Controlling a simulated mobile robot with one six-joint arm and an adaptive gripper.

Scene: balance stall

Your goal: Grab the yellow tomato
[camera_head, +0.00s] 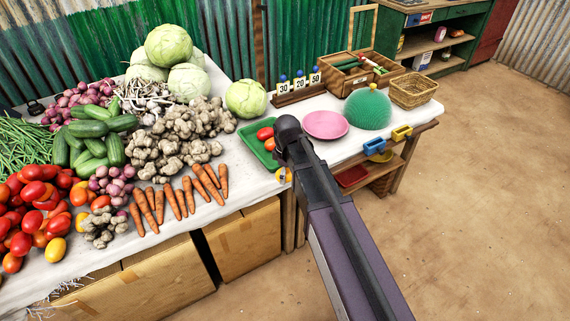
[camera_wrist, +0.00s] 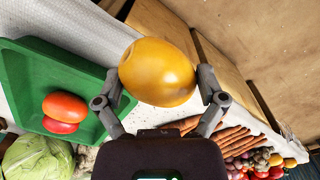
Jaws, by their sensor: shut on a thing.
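A yellow tomato (camera_wrist: 157,72) sits between the two fingers of my gripper (camera_wrist: 165,86) in the wrist view. The gripper is shut on it, with one finger at each side. In the head view, a small part of the yellow tomato (camera_head: 283,176) shows beside my arm, near the front edge of the table; my arm hides most of the gripper there. In the wrist view, the tomato appears beside the green tray, not in it.
The green tray (camera_wrist: 55,72) holds an orange-red tomato (camera_wrist: 66,107) and a red one (camera_wrist: 60,126). Carrots (camera_head: 171,200), ginger (camera_head: 176,137) and a tomato pile (camera_head: 36,197) lie left on the table. A pink plate (camera_head: 326,124) is to the right. Cardboard boxes (camera_head: 243,243) stand below.

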